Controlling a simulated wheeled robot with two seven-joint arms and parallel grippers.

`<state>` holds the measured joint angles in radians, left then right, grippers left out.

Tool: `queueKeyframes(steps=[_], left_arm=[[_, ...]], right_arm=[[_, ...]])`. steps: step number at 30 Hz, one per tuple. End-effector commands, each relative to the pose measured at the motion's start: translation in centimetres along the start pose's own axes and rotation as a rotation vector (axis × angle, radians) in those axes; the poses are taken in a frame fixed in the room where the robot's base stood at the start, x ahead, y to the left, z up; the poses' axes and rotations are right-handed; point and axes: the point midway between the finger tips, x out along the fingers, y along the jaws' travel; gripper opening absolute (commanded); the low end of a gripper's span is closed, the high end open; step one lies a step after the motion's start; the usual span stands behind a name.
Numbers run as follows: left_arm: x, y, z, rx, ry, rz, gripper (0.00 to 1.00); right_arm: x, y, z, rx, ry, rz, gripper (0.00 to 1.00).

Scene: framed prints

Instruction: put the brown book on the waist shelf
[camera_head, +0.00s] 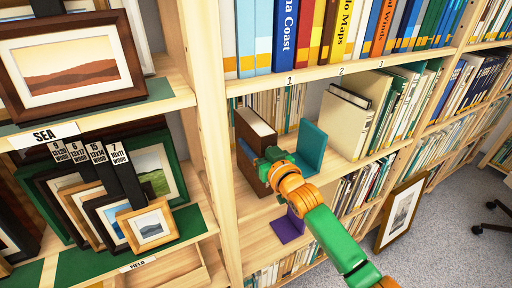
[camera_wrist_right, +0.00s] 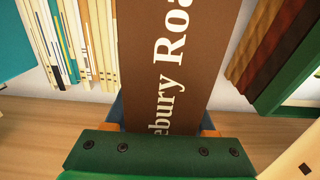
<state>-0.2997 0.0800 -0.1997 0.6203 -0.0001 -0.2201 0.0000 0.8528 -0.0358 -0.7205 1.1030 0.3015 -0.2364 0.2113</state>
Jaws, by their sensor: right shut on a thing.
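The brown book (camera_head: 248,162) is upright in the middle-height shelf bay, left of a teal bookend (camera_head: 312,147). Its pale page edges face up. My right gripper (camera_head: 268,160) is shut on its near side. In the right wrist view the brown spine (camera_wrist_right: 165,60), with part of a white title, rises from between the fingers (camera_wrist_right: 163,122) of that gripper. The book's lower end is at the shelf board (camera_head: 245,208); I cannot tell whether it touches. My left gripper is not in view.
Cream and green books (camera_head: 345,120) stand right of the bookend. Large books (camera_head: 285,35) fill the shelf above. A purple bookend (camera_head: 288,226) is on the shelf below. Framed prints (camera_head: 150,222) stand at left; another frame (camera_head: 402,212) leans on the floor.

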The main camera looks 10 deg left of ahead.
Motion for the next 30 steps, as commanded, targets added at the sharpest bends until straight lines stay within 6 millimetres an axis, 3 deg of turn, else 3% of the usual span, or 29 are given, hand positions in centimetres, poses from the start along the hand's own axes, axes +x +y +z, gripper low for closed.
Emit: queueKeyframes(steps=[9,10,13,23,30], left_arm=[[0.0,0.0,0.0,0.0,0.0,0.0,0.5],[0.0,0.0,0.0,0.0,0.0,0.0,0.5],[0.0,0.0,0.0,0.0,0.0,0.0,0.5],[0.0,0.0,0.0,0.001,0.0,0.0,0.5],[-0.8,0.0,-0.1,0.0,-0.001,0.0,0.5]], right_arm=[[0.0,-0.1,-0.1,0.0,0.005,-0.001,0.0],[0.0,-0.1,-0.1,0.0,0.005,-0.001,0.63],[0.0,0.0,0.0,0.0,0.004,-0.001,0.9],[-0.2,0.0,0.3,0.001,-0.003,0.0,0.9],[-3.3,0.0,0.1,0.002,-0.001,-0.001,0.9]])
